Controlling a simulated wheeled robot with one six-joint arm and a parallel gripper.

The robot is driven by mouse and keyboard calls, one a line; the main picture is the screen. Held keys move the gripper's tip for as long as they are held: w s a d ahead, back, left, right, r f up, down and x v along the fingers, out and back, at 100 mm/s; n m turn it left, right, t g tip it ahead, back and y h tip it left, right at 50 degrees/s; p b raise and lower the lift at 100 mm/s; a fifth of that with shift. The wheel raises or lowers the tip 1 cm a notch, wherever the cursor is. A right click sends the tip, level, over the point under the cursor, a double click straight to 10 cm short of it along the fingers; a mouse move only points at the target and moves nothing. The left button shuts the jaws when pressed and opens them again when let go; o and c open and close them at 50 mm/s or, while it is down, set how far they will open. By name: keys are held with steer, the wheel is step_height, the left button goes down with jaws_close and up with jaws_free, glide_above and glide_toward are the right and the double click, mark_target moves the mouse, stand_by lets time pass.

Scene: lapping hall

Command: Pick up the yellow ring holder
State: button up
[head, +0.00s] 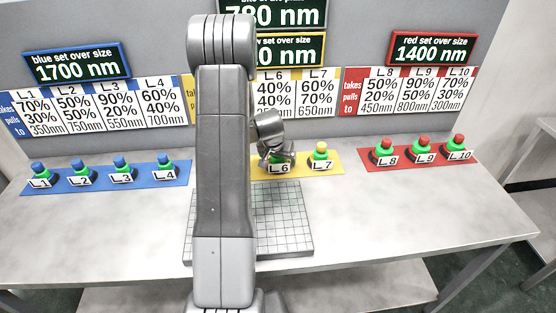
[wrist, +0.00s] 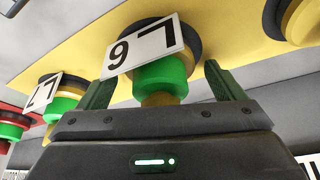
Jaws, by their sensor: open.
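Yellow-topped ring holders with green bodies stand on a yellow mat (head: 301,170). The one labelled L_6 (head: 280,160) is partly covered by my gripper (head: 270,154) in the head view; L_7 (head: 321,154) stands clear to its right. In the wrist view, which is upside down, my gripper (wrist: 162,84) is open, with its dark green fingers on either side of L_6's green body (wrist: 162,70). Contact cannot be told. L_7 (wrist: 62,98) is at left there, and part of another holder (wrist: 302,22) is at upper right. My arm hides the mat's left part in the head view.
Blue-topped holders stand on a blue mat (head: 105,178) at left, red-topped ones on a red mat (head: 418,157) at right. A gridded plate (head: 285,222) lies in front of the yellow mat. The grey table (head: 420,215) is clear at front right. A sign wall stands behind.

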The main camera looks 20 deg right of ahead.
steer(key=c, duration=1.2)
